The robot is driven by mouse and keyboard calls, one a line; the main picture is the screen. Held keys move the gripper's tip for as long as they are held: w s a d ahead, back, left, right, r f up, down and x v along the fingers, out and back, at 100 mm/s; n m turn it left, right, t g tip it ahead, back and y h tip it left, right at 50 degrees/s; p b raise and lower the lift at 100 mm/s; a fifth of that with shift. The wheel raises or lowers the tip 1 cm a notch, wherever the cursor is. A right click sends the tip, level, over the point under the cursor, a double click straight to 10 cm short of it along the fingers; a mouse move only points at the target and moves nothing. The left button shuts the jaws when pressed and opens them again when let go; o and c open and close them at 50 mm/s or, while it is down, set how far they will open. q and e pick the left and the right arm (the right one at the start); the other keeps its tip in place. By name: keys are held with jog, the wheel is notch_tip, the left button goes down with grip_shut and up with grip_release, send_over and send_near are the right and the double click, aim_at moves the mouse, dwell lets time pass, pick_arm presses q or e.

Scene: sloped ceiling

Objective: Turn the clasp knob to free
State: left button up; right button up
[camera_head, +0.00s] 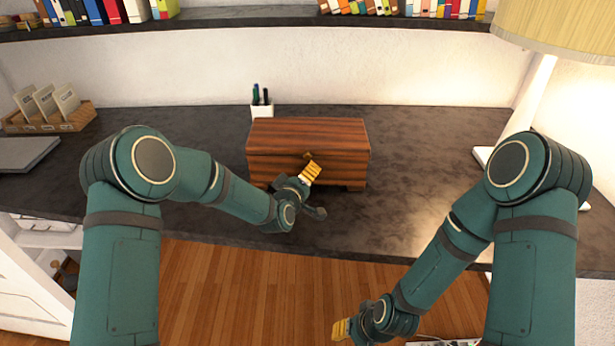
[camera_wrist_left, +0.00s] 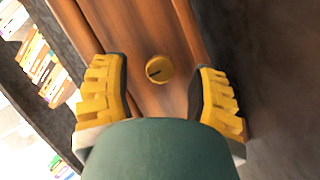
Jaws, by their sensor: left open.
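A wooden chest (camera_head: 310,135) with a closed lid stands on the dark desk. Its round brass clasp knob (camera_wrist_left: 159,69) has a dark slot and sits on the front face in the left wrist view. My left gripper (camera_head: 312,168) is at the chest's front, close to the knob. In the left wrist view its two yellow fingers (camera_wrist_left: 160,95) are open, one on each side of the knob, with a gap to it on both sides. My right gripper (camera_head: 342,330) hangs low over the floor, away from the chest; its finger opening is not clear.
A white pen cup (camera_head: 262,108) stands behind the chest. A lamp (camera_head: 535,90) is at the right, and a card box (camera_head: 50,115) and a grey flat object (camera_head: 25,153) are at the left. A bookshelf (camera_head: 250,18) runs above. The desk (camera_head: 420,150) right of the chest is clear.

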pick_arm(q)
jog(key=shift+x, duration=1)
grip_shut()
